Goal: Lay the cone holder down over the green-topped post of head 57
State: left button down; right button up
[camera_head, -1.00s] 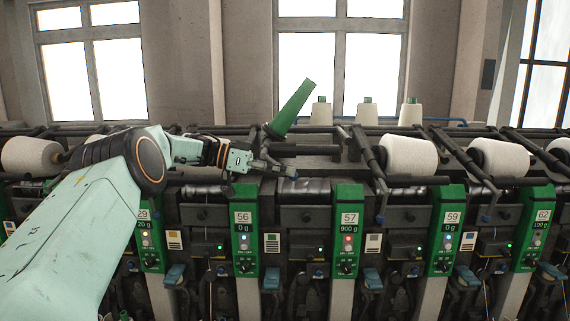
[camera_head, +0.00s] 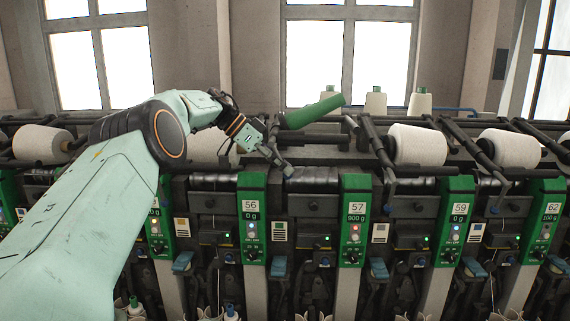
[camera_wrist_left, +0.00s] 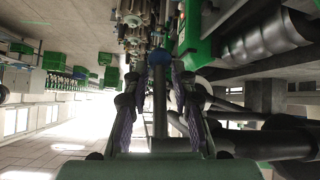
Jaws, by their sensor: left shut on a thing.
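The cone holder carries a bare green cone (camera_head: 312,112), which is tilted, its free end pointing up and right, at the back of the machine near head 57. My left gripper (camera_head: 282,164) is at the front of the holder, left of the 57 panel. In the left wrist view my left gripper (camera_wrist_left: 160,85) is shut on the holder's dark rod (camera_wrist_left: 160,118), with its blue knob (camera_wrist_left: 159,57) showing just beyond the fingertips. The green-topped post of head 57 (camera_head: 355,186) stands right of the gripper. My right gripper is not in view.
Head 56's green panel (camera_head: 252,215) stands below and left of the gripper, and head 59's panel (camera_head: 456,215) is farther right. A white yarn cone (camera_head: 417,145) hangs on the neighbouring holder. Several white cones stand behind the machine.

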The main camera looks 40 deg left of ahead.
pick_arm(q)
jog(key=shift+s+a+r+g+y, duration=0.15)
jog(key=shift+a+g+y, duration=0.2)
jog(key=shift+y, duration=0.25)
jog(key=shift+s+a+g+y, duration=0.15)
jog(key=shift+a+g+y, duration=0.2)
jog(key=shift+y, duration=0.25)
jog(key=shift+a+y, duration=0.1)
jog(key=shift+y, duration=0.2)
jog(key=c, duration=1.4)
grip_release()
jog(key=shift+c, duration=0.2)
jog(key=shift+o, duration=0.3)
jog(key=shift+s, duration=0.2)
jog(key=shift+w+f, duration=0.1)
jog(key=shift+f, duration=0.15)
